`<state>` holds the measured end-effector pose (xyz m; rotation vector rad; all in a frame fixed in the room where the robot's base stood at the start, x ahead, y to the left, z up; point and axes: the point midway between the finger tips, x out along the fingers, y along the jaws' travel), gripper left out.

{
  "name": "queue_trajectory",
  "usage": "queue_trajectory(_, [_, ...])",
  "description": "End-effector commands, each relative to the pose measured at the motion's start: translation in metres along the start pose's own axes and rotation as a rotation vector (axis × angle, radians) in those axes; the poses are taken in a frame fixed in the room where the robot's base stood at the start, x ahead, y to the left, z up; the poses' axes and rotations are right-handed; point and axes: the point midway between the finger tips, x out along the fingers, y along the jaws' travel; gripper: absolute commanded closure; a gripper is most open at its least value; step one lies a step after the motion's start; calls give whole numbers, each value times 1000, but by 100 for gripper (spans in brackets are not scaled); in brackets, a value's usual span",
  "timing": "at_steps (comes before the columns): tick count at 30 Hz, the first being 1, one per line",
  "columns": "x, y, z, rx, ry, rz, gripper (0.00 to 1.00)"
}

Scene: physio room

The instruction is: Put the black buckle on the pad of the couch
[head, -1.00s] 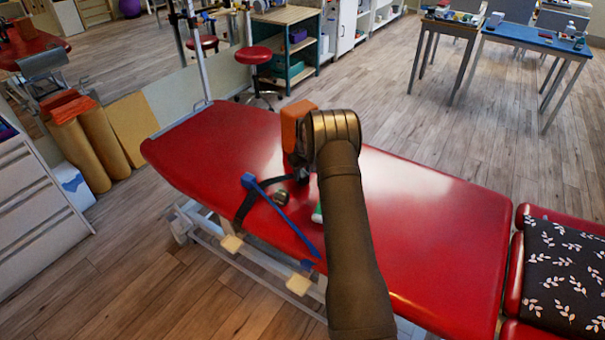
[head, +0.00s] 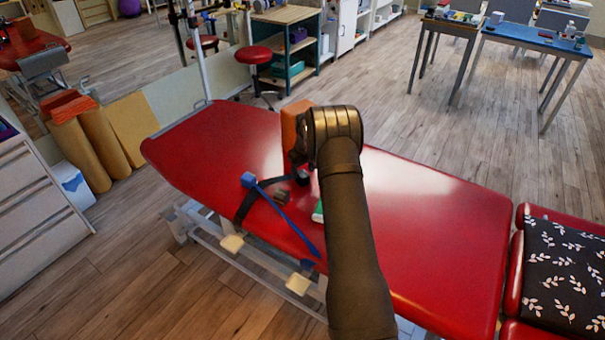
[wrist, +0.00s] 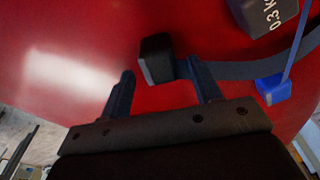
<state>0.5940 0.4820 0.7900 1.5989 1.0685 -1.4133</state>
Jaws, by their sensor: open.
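The black buckle (wrist: 156,58) is a small dark block at the end of a dark strap (wrist: 240,70). In the wrist view it appears on the red pad of the couch (wrist: 90,80), just ahead of the fingertips and nearer the right finger. In the head view the buckle (head: 302,178) shows below my gripper. My gripper (wrist: 160,68) is open, with a gap between the left finger and the buckle; whether the right finger touches it I cannot tell. The red pad (head: 420,220) spans the head view, partly hidden by my arm.
A dark weight marked 0.3 (wrist: 265,12) lies close by. A green item (head: 318,213) is partly behind my arm. The pad's left part is clear.

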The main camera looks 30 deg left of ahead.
Motion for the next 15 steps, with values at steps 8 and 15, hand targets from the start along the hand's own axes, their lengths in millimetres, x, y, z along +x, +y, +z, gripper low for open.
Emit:
queue_trajectory(8, [-63, 0, -1, 0, 3, 2, 42])
queue_trajectory(15, [-96, 0, 0, 0, 0, 0, 42])
